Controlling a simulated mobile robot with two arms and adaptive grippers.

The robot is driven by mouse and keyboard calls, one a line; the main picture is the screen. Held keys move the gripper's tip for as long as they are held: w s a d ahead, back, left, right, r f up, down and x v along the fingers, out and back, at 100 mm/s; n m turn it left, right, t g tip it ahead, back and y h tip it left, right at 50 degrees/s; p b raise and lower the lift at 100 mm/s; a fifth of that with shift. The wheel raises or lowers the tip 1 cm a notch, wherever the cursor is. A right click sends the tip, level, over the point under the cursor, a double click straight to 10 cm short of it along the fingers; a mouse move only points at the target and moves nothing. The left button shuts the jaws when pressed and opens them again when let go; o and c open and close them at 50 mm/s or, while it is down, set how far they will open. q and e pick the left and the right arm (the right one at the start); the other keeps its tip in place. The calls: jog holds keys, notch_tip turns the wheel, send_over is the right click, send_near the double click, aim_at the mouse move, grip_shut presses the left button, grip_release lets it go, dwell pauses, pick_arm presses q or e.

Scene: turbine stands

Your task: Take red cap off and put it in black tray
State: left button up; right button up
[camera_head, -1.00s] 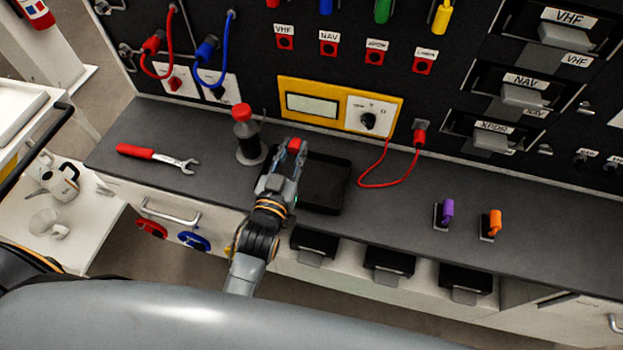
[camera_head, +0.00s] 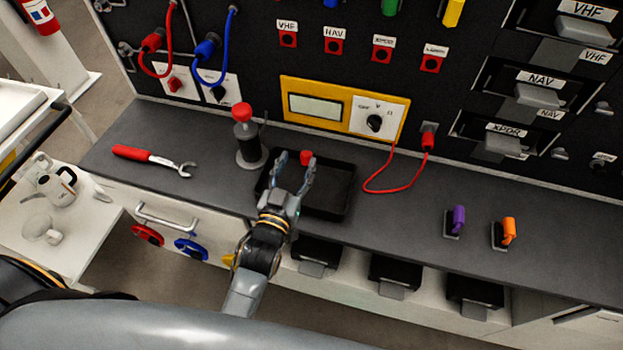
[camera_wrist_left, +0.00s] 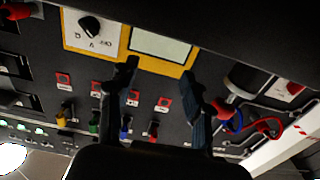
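The small red cap (camera_head: 306,157) is at the back part of the black tray (camera_head: 335,209), just beyond my left gripper's fingertips. I cannot tell whether it rests in the tray or is still just above it. My left gripper (camera_head: 293,167) is open over the left part of the tray, its fingers apart and pointing toward the panel. In the left wrist view the open fingers (camera_wrist_left: 159,70) have nothing between them. My right gripper is not in view.
A red-handled wrench (camera_head: 150,157) lies left on the grey bench. A yellow-framed meter (camera_head: 342,108) is on the panel behind the tray, with a red cable (camera_head: 392,188) to its right. Purple (camera_head: 457,219) and orange (camera_head: 508,231) switches stand further right.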

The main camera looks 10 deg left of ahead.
pick_arm(q)
jog(key=shift+r, duration=0.1)
notch_tip(320, 180, up, 10)
dwell(0.4)
dwell(0.4)
